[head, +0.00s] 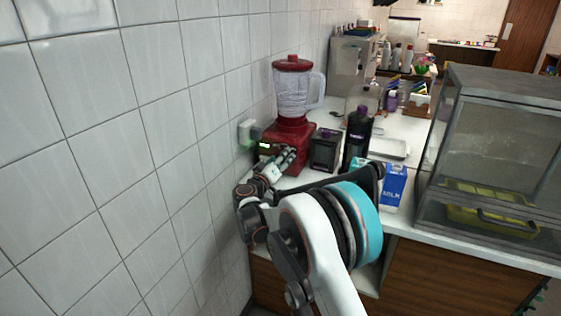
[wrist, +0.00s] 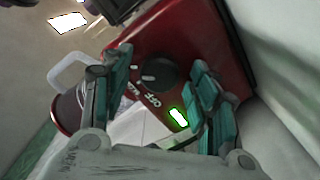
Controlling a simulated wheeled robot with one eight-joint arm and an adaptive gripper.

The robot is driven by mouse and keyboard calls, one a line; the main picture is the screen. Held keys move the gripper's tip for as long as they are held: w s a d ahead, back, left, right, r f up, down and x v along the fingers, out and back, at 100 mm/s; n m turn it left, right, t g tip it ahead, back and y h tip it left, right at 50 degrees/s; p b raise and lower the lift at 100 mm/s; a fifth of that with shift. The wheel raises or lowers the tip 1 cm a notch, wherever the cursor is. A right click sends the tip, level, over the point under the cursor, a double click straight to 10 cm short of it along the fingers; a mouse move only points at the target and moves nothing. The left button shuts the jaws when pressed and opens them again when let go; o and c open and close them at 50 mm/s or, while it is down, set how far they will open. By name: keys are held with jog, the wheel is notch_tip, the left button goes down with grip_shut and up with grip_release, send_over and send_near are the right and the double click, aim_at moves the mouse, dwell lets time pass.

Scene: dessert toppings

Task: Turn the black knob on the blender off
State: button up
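The red blender (head: 288,135) with a clear jug and red lid stands on the white counter against the tiled wall. In the wrist view its red base (wrist: 190,40) fills the middle. The round black knob (wrist: 158,74) is on the front face, with white lettering that includes "OFF" below it and a lit green-edged panel (wrist: 178,117) beside the lettering. My gripper (wrist: 158,72) is open, with its teal-padded fingers on either side of the knob in the picture. I cannot tell whether they touch it. In the head view my gripper (head: 285,160) is at the blender's front.
A dark box (head: 325,150), a dark bottle (head: 357,135) and a blue milk carton (head: 394,187) stand right of the blender. A glass display case (head: 490,150) is at the right. The tiled wall (head: 150,130) is close on the left.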

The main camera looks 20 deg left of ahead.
jog(key=c, duration=1)
jog(key=shift+n, duration=0.4)
jog(key=n, duration=0.3)
jog(key=shift+p, duration=0.3)
jog(key=n, duration=0.8)
jog(key=shift+p, duration=0.35)
jog(key=shift+n, duration=2)
